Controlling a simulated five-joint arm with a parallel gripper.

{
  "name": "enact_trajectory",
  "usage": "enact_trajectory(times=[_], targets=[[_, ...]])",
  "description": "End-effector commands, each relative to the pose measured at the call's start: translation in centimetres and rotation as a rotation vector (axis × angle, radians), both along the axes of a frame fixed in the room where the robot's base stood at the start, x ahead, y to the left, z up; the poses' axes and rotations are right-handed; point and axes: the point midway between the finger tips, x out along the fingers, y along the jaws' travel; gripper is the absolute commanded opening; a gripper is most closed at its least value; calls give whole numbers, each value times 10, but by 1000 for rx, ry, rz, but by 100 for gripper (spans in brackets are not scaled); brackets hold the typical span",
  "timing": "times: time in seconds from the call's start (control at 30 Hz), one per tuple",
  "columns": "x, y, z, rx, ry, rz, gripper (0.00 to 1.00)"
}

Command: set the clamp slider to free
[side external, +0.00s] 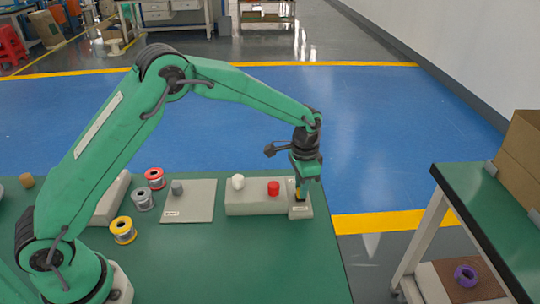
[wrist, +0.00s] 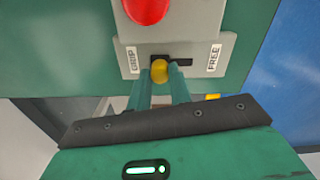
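The clamp slider has a yellow knob (wrist: 159,72) in a dark slot on a light grey plate (wrist: 131,57). The knob is at the left end of the slot, near the GRIP label (wrist: 132,61); the FREE label (wrist: 214,58) is at the right, with the empty dark slot (wrist: 181,62) on that side. My gripper (wrist: 160,78) has its two green fingers on either side of the knob, with no clear gap at the tips. In the side external view my gripper (side external: 300,190) points down at the small clamp base (side external: 300,211).
A red button (wrist: 146,8) is just beyond the slider; it also shows in the side external view (side external: 273,188), beside a white knob (side external: 238,181). Wire spools (side external: 123,230) and a plate with a grey knob (side external: 190,205) are further left. The green table's front is clear.

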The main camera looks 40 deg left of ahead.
Motion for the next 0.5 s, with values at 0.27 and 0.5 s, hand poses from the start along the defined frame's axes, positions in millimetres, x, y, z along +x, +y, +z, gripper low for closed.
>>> enact_trajectory(times=[0.27, 0.5], targets=[[1, 0, 0, 0, 0, 0, 0], [16, 15, 0, 0, -1, 3, 0]])
